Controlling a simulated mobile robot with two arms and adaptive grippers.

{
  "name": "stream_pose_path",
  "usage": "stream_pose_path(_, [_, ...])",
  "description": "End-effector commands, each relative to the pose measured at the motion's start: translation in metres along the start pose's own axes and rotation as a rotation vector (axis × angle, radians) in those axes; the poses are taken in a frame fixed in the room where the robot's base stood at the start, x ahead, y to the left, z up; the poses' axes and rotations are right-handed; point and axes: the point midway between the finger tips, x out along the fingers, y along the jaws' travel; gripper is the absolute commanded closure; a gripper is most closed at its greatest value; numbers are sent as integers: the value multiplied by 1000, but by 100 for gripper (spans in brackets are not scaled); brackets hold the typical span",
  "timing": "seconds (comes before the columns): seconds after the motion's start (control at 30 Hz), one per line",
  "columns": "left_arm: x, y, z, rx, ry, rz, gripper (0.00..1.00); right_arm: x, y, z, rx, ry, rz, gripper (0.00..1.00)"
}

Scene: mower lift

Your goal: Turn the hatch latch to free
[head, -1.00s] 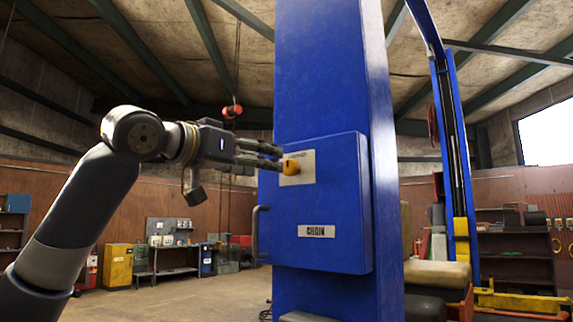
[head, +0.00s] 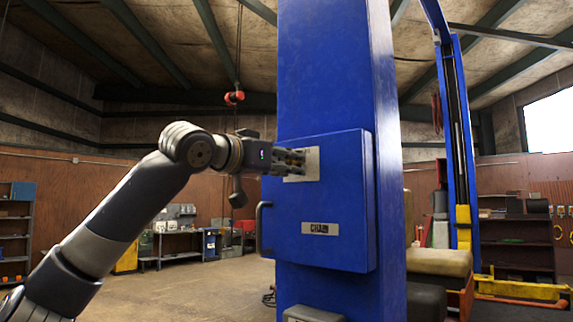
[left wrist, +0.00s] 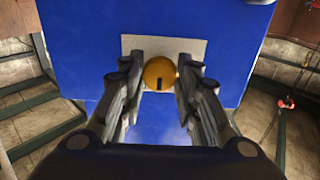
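The hatch latch is a round yellow knob (left wrist: 160,73) with a dark slot mark, set on a pale plate (left wrist: 195,47) on the blue hatch (head: 330,205). In the left wrist view the knob sits between the two fingers of my left gripper (left wrist: 160,68). The fingers are spread, one on each side, with a narrow gap seeming to show beside the knob. In the head view my left gripper (head: 297,160) reaches the plate from the left and hides most of the knob. My right gripper is not in view.
The hatch is on a tall blue post (head: 335,70). It has a bar handle (head: 261,230) on its left edge and a "CHAIN" label (head: 321,228). A red hook block (head: 234,97) hangs behind my arm. The floor to the left is open.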

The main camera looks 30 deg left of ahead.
Motion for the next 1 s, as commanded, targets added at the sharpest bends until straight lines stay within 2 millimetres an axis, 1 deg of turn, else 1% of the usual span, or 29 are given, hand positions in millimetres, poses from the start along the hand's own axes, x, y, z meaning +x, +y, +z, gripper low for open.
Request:
stream_pose_path(0.23, [0, -1, 0, -2, 1, -1, 94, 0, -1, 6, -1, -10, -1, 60])
stream_pose_path(0.47, [1, 0, 1, -36, 1, 0, 94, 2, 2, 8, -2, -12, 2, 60])
stream_pose_path(0.67, [1, 0, 2, -122, -1, 1, 94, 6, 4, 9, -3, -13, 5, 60])
stream_pose_path(1.0, [1, 0, 2, -339, 0, 2, 94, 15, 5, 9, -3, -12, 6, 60])
